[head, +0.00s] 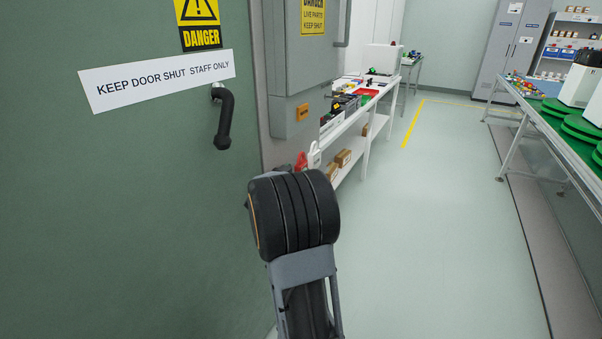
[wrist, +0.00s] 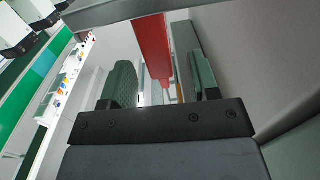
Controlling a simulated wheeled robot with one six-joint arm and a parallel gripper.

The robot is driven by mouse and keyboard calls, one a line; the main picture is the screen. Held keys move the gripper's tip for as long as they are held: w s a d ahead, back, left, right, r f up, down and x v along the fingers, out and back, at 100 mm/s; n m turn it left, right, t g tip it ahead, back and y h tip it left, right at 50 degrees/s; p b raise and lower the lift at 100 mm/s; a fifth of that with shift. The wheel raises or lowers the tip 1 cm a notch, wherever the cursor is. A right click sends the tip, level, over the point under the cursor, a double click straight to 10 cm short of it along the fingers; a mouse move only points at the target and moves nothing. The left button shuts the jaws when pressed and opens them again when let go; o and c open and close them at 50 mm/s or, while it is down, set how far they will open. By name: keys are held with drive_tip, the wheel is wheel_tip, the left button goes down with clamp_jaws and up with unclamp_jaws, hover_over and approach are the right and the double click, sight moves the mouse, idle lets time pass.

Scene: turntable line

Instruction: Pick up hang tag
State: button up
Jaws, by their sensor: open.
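In the wrist view my gripper (wrist: 162,88) is open, its two green-padded fingers apart. A long red piece (wrist: 153,50) comes down from the top between the fingers, and a gap shows on both sides of it. It may be the hang tag seen nearly edge-on, but I cannot be sure. In the head view a small red thing (head: 301,162) and a white tag-like thing (head: 314,156) show just past my black wrist, beside the grey switch box (head: 302,95). My wrist hides my fingers and the lower part of these things there.
The green door (head: 150,190) with its black handle (head: 226,118) stands close on the left. A white bench (head: 368,118) with boxes on its lower shelf lies beyond. Open floor (head: 440,220) is to the right, then the turntable line's frame (head: 545,125).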

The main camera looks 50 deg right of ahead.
sight(297, 170)
drive_tip(key=shift+x, duration=1.95)
drive_tip(key=c, duration=1)
